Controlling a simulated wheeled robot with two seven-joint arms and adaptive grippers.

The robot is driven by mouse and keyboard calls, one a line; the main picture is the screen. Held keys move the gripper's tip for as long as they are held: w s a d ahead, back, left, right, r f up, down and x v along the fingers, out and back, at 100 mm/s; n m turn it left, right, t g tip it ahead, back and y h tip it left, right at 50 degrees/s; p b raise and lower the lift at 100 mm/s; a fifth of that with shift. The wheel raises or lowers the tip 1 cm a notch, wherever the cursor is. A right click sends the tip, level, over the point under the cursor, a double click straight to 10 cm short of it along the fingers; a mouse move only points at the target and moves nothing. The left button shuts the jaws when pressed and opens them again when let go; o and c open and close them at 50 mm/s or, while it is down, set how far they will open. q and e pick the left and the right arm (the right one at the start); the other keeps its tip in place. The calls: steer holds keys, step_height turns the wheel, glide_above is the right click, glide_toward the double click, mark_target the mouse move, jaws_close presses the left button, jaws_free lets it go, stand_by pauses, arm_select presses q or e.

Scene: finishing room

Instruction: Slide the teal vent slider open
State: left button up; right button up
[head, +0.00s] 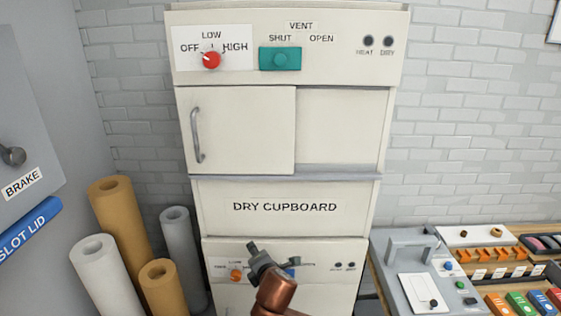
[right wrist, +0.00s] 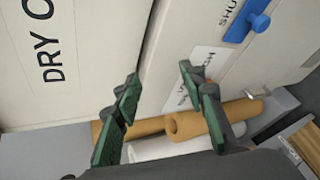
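The teal vent slider (head: 280,59) is on the upper panel of the dry cupboard in the head view. Its block sits at the left, under the word SHUT, with the word OPEN to its right. My right gripper (head: 266,258) is far below it, in front of the cupboard's lower control panel. In the right wrist view the right gripper (right wrist: 160,76) is open, with its two green-padded fingers apart and nothing between them. The teal slider is not in the right wrist view. My left gripper is not in view.
A red knob (head: 211,60) is left of the teal slider. The lower panel has an orange knob (head: 236,274) and a blue slider (right wrist: 246,27). Cardboard rolls (head: 121,212) stand at left, a bench (head: 378,262) at right. The space before the upper panel is clear.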

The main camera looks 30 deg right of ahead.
steer(key=w+r+n+t+h, duration=0.1)
steer(key=r+n, duration=0.1)
steer(key=r, duration=0.7)
steer(key=r+n+t+h, duration=0.1)
steer(key=r+n+t, duration=0.1)
steer(key=r, duration=0.7)
steer(key=w+r+n+t+h, duration=0.1)
steer(key=r+n, duration=0.1)
steer(key=r, duration=0.7)
steer(key=shift+w+d+r, duration=0.15)
steer(key=shift+w+r, duration=0.15)
steer(key=s+d+r+n+t+h, duration=0.1)
steer(key=s+r+n+t+h, duration=0.15)
steer(key=r, duration=1.05)
steer(key=h+p, duration=0.3)
steer(key=h, duration=0.1)
glide_toward(280, 60)
steer(key=shift+n+y, duration=0.25)
steer(key=shift+n, duration=0.2)
steer(key=x, duration=0.7)
steer(key=shift+w+d+r, duration=0.15)
steer(key=shift+d+r, duration=0.15)
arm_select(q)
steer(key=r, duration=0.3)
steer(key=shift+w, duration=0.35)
arm_select(e)
steer(key=shift+w+d+t, duration=0.1)
steer(key=shift+w+t, duration=0.15)
steer(key=shift+w, duration=0.05)
steer(key=shift+c, duration=0.2)
